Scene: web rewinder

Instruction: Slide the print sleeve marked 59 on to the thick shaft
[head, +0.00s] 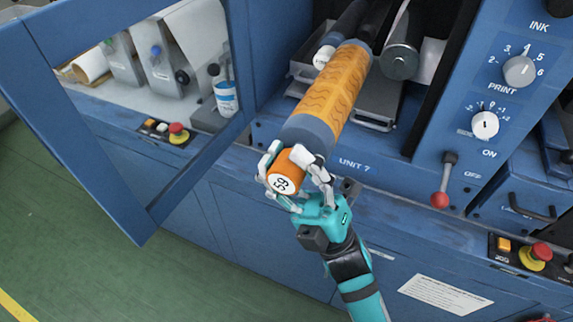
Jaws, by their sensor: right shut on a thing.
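The print sleeve (335,88) is a long orange patterned tube with a grey-blue band near its front. Its orange front end carries a white disc marked 59 (284,184). My right gripper (293,168) is shut around this front end, below the opening of the print unit. The sleeve tilts up and away into the unit. Its far end lines up with a black shaft (377,18), but I cannot tell whether it is around the shaft. A thinner dark shaft with a white end (323,56) lies to the left. My left gripper is out of view.
A grey metal roller (400,62) is right of the sleeve. A metal tray (373,122) lies beneath. An open blue door frame (190,180) stands at left. A lever with a red knob (440,199) sticks out at right. Green floor lies lower left.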

